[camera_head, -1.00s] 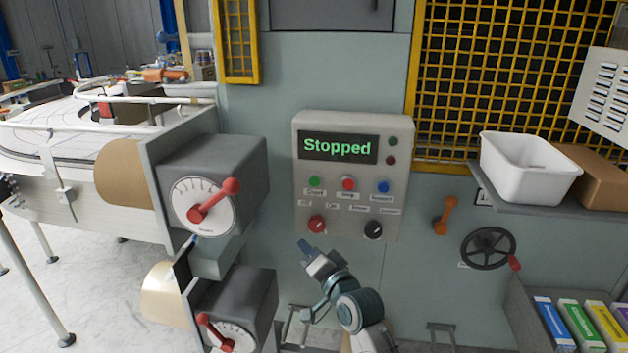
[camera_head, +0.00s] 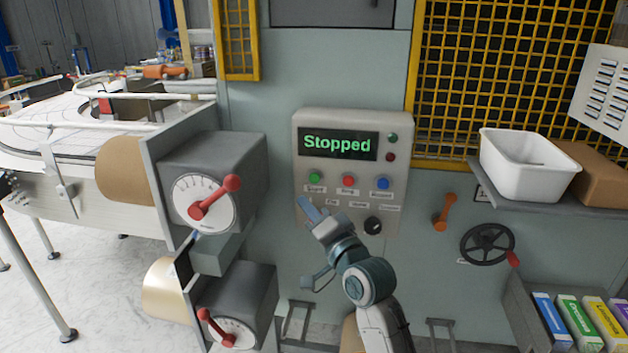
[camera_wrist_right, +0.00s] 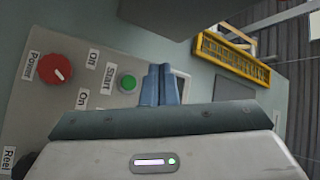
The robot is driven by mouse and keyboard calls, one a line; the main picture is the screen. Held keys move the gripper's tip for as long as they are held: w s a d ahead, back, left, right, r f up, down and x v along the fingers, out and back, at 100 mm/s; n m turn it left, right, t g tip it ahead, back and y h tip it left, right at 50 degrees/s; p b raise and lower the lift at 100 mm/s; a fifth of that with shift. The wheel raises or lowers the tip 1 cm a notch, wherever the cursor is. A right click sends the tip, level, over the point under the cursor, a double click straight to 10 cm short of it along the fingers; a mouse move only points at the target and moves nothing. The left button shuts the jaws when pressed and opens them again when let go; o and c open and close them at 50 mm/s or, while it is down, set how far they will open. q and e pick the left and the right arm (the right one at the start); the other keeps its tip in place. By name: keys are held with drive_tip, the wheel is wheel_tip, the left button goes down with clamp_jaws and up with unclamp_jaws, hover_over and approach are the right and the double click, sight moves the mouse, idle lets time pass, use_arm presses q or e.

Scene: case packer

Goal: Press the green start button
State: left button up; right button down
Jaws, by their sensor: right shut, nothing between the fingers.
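The green start button (camera_head: 314,177) sits at the left of the button row on the grey control panel (camera_head: 402,135). The panel's display (camera_head: 338,145) reads "Stopped". My right gripper (camera_head: 305,203) is shut and empty, its blue fingertips just below the green button in the head view. In the right wrist view the green button (camera_wrist_right: 128,84) shows beside the label "Start", just left of the shut fingers (camera_wrist_right: 160,80). The fingers appear apart from the button. My left gripper is not in view.
A red button (camera_head: 348,181) and a blue button (camera_head: 383,184) are right of the green one. A red power knob (camera_wrist_right: 55,69) and a black knob (camera_head: 373,225) are lower on the panel. Dials with red levers (camera_head: 213,198) stand left. A white bin (camera_head: 520,168) is right.

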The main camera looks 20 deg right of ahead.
sight(315, 178)
drive_tip(key=shift+w+d+b, duration=0.3)
drive_tip(key=shift+w+d, duration=0.4)
drive_tip(key=shift+w, duration=0.45)
drive_tip(key=shift+w+d+b, duration=0.25)
drive_tip(key=shift+w+d, duration=0.45)
drive_tip(key=shift+w, duration=0.4)
drive_tip(key=shift+w+d+b, duration=0.3)
drive_tip(key=shift+w+d, duration=0.4)
drive_tip(key=shift+w, duration=0.45)
drive_tip(key=shift+w+d, duration=0.1)
drive_tip(key=shift+w, duration=0.05)
drive_tip(key=shift+w+d, duration=0.15)
drive_tip(key=shift+w, duration=0.05)
drive_tip(key=shift+w+d, duration=0.2)
drive_tip(key=shift+w, duration=0.2)
drive_tip(key=shift+s, duration=0.1)
drive_tip(key=shift+s+a+p, duration=0.45)
drive_tip(key=shift+s+p, duration=0.15)
drive_tip(key=shift+s, duration=0.1)
